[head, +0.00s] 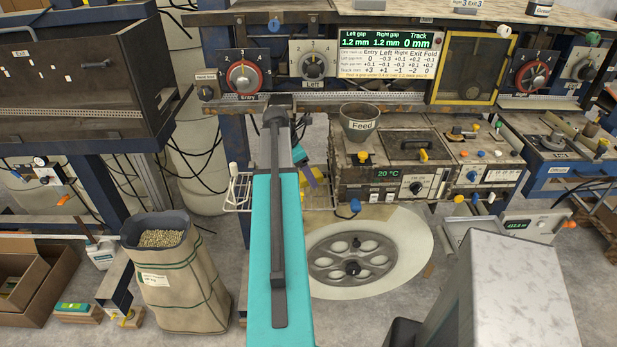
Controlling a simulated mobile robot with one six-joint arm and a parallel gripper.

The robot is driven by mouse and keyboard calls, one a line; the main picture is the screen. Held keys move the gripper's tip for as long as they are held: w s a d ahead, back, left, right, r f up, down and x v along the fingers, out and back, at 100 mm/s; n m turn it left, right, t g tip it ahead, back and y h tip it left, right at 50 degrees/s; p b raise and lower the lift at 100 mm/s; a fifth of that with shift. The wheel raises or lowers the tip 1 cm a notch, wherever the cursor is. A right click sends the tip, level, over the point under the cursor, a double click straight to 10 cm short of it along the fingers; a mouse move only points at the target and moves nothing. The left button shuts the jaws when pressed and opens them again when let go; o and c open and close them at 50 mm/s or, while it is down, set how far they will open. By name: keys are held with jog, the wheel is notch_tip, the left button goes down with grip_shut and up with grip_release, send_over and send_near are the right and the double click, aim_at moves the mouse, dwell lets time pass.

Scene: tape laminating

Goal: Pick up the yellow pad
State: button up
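A small patch of yellow (314,177) shows in the wire basket (238,190) under the machine bench, just right of the long turquoise part. It may be the yellow pad, but most of it is hidden and I cannot make out its shape. The turquoise part (262,270), with a dark grey bar along it, rises up the middle of the view and covers the middle of the basket. I cannot make out my gripper's fingers anywhere in the head view.
A sack of pellets (180,290) stands on the floor at left. A pale round disc with a spoked hub (352,262) lies right of the turquoise part. A feed cup (360,122) and control box (390,180) are above it. A large grey block (510,300) fills the lower right.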

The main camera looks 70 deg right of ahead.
jog(key=shift+c, duration=0.2)
jog(key=c, duration=1.2)
jog(key=shift+r, duration=0.15)
notch_tip(320, 180, up, 18)
jog(key=b, duration=0.4)
dwell(0.4)
